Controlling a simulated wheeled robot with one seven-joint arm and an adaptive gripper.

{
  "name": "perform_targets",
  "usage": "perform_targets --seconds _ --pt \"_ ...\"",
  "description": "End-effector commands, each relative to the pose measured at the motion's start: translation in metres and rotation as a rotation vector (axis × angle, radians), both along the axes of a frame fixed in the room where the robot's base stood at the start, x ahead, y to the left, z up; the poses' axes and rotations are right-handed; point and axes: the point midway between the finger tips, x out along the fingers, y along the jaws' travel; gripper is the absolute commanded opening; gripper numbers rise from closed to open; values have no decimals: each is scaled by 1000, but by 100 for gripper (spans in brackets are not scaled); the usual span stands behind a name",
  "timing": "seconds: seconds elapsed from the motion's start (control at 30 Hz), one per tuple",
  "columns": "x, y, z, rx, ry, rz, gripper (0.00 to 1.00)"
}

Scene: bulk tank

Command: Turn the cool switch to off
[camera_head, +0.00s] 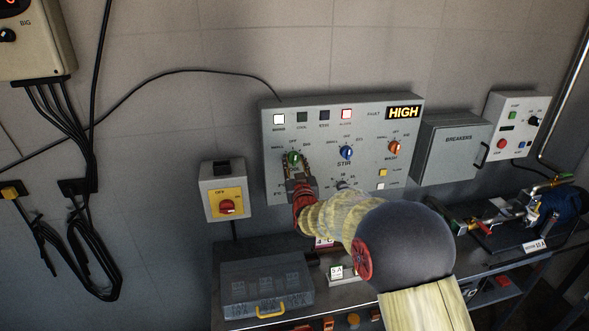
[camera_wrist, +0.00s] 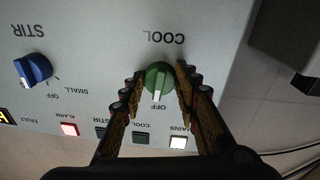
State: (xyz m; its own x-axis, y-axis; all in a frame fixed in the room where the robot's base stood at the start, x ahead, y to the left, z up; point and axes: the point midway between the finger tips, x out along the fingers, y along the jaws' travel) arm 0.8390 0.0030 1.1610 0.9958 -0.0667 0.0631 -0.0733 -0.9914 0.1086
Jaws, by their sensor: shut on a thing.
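The cool switch is a green knob (camera_head: 294,157) at the upper left of the grey control panel (camera_head: 345,110). In the wrist view, which is upside down, the green knob (camera_wrist: 158,76) sits beside the COOL label, and its white pointer faces the OFF label. My gripper (camera_head: 296,168) reaches the panel from below and is shut on the knob, one finger on each side. The fingers (camera_wrist: 160,74) also show in the wrist view. My arm hides the lower part of the panel.
A blue STIR knob (camera_head: 346,152) and an orange knob (camera_head: 394,147) are to the right. The white mains lamp (camera_head: 279,119) and red alarm lamp (camera_head: 346,114) are lit; the display (camera_head: 404,112) reads HIGH. A yellow isolator (camera_head: 227,202) is at left, a bench (camera_head: 225,250) below.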

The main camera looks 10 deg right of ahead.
Motion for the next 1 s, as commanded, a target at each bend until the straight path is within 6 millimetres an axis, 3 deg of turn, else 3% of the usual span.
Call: perform_targets --seconds 0.3,0.77,0.8,1.0 --pt "0 0 -1 -101 1 0 6" --pt "0 0 0 -116 1 0 6" --pt "0 0 0 -116 1 0 32" --pt "0 0 0 -115 1 1 43"
